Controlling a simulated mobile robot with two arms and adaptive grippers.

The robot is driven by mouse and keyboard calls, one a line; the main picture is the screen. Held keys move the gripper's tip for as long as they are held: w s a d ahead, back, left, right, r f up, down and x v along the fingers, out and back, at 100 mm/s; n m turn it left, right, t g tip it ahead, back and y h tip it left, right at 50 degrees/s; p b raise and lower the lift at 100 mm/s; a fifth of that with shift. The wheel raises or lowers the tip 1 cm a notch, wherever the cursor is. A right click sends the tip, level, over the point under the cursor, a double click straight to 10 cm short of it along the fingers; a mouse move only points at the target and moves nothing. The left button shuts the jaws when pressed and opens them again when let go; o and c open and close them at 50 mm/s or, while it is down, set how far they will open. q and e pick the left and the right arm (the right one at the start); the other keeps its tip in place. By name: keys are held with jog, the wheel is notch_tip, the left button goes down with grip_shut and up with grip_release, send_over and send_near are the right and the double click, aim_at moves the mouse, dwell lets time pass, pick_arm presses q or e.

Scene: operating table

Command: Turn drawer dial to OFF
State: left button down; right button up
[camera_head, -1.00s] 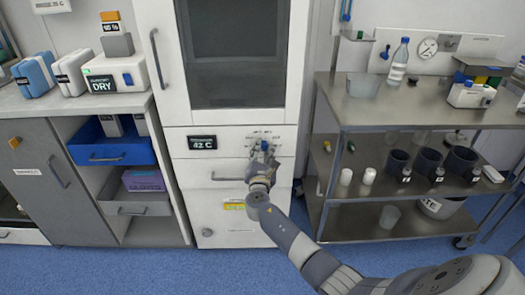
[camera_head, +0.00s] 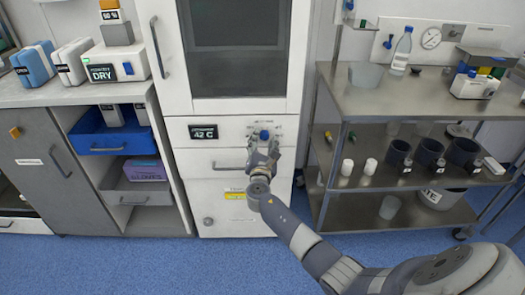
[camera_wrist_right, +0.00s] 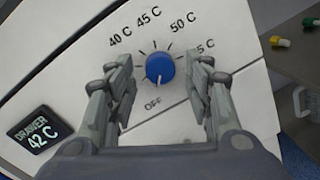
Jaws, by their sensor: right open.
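The blue drawer dial (camera_wrist_right: 160,68) sits on the white drawer panel, with temperature marks above it and OFF printed below. A small pale mark on its lower edge faces down, towards the OFF label (camera_wrist_right: 152,104). The dial also shows in the head view (camera_head: 264,134). My right gripper (camera_wrist_right: 160,75) is open, with one finger on each side of the dial in the wrist view. I see no clear contact. It shows just below the dial in the head view (camera_head: 264,151). The drawer display (camera_wrist_right: 34,129) reads 42 C. My left gripper is out of view.
The drawer handle (camera_head: 230,168) lies just below and left of the dial. A steel shelf cart (camera_head: 390,185) stands close on the right, with cups and bottles. A counter (camera_head: 75,92) with boxes is on the left. Blue floor is clear in front.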

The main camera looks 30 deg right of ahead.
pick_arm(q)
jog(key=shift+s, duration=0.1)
pick_arm(e)
jog(key=v, duration=1.1)
jog(key=shift+s, duration=0.2)
jog(key=shift+a, duration=0.1)
